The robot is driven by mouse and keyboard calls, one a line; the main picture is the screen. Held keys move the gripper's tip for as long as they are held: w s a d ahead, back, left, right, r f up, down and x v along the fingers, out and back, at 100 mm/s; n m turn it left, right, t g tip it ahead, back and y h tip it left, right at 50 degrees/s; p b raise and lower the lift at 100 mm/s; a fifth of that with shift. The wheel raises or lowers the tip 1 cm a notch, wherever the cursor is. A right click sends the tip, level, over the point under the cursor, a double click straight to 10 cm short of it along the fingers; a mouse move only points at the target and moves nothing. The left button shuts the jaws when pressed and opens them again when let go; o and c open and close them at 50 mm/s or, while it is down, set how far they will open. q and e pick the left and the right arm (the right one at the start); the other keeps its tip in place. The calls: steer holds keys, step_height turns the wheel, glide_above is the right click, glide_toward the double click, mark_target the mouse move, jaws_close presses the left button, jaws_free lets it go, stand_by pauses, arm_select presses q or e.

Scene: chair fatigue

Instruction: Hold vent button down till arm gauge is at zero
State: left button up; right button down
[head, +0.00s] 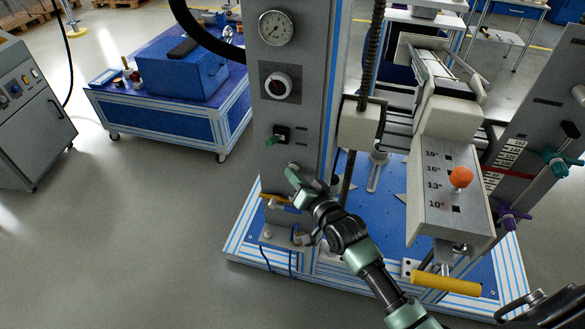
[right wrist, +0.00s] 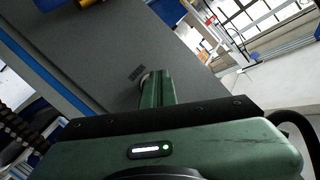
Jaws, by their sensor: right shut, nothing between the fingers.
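The round white dial gauge (head: 276,28) is at the top of the grey column. Its needle is too small to read surely. My right gripper (head: 293,176) is shut and empty, with its fingertips at the column's front face, below a green switch (head: 279,134). In the right wrist view, a small round silver button (right wrist: 143,79) shows partly behind the shut green fingers (right wrist: 158,88), beside a small dark label. The fingers hide much of it, and I cannot tell whether they touch or press it. My left gripper is not in view.
A beige box with an orange knob (head: 460,177) stands to the right. A blue cart (head: 160,122) is at the left; the floor between is clear.

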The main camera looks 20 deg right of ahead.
steer(key=shift+s+a+p, duration=0.45)
steer(key=shift+s+p, duration=0.1)
steer(key=shift+s, duration=0.1)
steer(key=s+a+p, duration=0.1)
steer(key=s+a, duration=0.1)
steer(key=s+p, duration=0.1)
steer(key=s, duration=0.1)
steer(key=shift+s+a+p, duration=0.1)
steer(key=shift+a+p, duration=0.25)
steer(key=shift+a, duration=0.05)
stand_by(0.5)
